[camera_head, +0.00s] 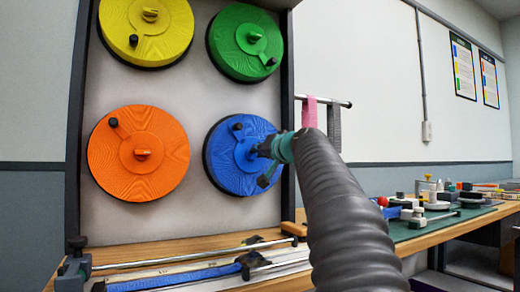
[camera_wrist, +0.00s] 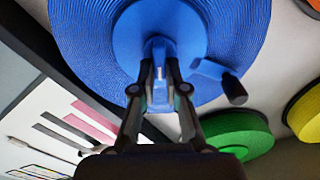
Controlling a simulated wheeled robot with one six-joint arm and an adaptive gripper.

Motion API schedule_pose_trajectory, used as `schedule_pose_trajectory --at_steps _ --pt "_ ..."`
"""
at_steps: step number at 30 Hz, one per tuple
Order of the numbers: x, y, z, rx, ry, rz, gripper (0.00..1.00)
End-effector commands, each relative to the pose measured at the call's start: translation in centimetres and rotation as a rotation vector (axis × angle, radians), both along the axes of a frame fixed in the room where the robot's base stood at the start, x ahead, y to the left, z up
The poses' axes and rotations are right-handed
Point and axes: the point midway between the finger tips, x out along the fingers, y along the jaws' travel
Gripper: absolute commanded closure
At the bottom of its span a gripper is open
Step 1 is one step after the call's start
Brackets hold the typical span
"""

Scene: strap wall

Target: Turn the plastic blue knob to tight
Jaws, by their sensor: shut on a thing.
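The blue disc (camera_head: 228,172) is a round, ridged wheel at the lower right of the grey panel. It fills the top of the wrist view (camera_wrist: 90,40). A small blue knob (camera_wrist: 159,88) stands out from its centre. My gripper (camera_wrist: 160,92) reaches the disc's centre, its two dark fingers on either side of the knob, shut on it. In the head view my gripper (camera_head: 259,151) and arm hide most of the knob. A blue crank arm with a black handle (camera_wrist: 235,90) sits off-centre; the handle also shows in the head view (camera_head: 238,126). I cannot read any tight mark.
Yellow (camera_head: 150,45), green (camera_head: 230,60) and orange (camera_head: 110,165) discs with knobs share the panel. Pink (camera_head: 309,112) and grey straps hang on a bar right of it. A bench (camera_head: 440,232) with small parts stands right. Rails and a blue strap (camera_head: 175,280) lie below.

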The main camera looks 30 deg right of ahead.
Motion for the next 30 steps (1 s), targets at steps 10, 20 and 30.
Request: schedule_pose_trajectory --at_steps 10,20,30 --pt "-0.02 -0.31 -0.04 0.328 0.012 -0.001 1.0" --pt "-0.01 -0.54 -0.33 0.641 0.022 -0.001 1.0" --pt "-0.02 -0.63 -0.64 0.907 0.03 -0.002 1.0"
